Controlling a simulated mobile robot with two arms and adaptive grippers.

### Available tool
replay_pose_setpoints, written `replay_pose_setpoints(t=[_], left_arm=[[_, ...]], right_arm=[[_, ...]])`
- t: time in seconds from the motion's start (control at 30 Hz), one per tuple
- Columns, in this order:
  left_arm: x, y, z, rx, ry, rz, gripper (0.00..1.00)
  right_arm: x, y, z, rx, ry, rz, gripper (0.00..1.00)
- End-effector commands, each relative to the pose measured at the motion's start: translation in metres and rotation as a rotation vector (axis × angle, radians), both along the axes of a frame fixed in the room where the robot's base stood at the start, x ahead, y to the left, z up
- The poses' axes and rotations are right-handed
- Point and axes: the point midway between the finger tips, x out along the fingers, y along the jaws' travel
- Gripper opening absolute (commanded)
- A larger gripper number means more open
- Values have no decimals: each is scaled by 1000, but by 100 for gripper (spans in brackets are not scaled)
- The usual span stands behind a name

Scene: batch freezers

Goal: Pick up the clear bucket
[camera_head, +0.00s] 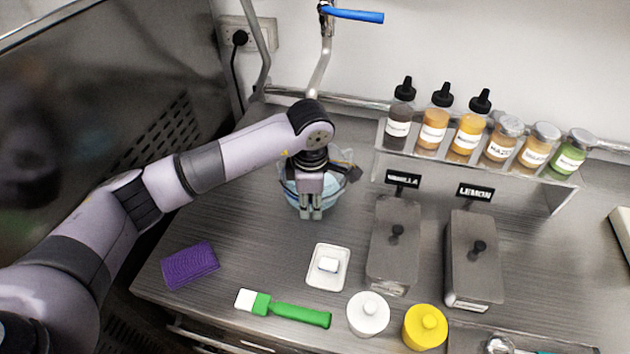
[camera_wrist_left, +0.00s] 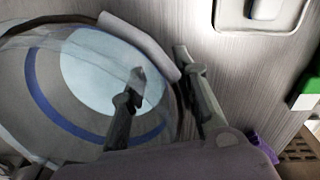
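The clear bucket (camera_head: 332,192) stands on the grey counter near the back wall, partly hidden behind my left gripper in the head view. It is see-through with a pale blue tint, and a dark handle shows at its right side. My left gripper (camera_head: 311,214) points down at the bucket's front side. In the left wrist view the bucket (camera_wrist_left: 88,75) shows a blue ring and a pale round area. My left gripper (camera_wrist_left: 160,68) has its fingers apart there, one over the bucket and one beside its rim; contact is unclear. My right gripper is out of view.
Right of the bucket are two lidded metal containers (camera_head: 394,245) and a bottle shelf (camera_head: 480,165). Counter left of the bucket is clear.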

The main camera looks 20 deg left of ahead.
Motion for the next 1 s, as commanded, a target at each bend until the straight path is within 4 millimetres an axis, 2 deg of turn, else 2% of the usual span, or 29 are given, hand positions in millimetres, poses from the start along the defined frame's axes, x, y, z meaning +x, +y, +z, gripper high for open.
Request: replay_pose_setpoints(t=[0.07,0.5,1.0], left_arm=[[0,0,0,0,0,0,28],[0,0,0,-1,0,0,0],[0,0,1,-1,-1,0,0]], right_arm=[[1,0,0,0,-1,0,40],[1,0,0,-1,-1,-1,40],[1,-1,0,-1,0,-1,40]])
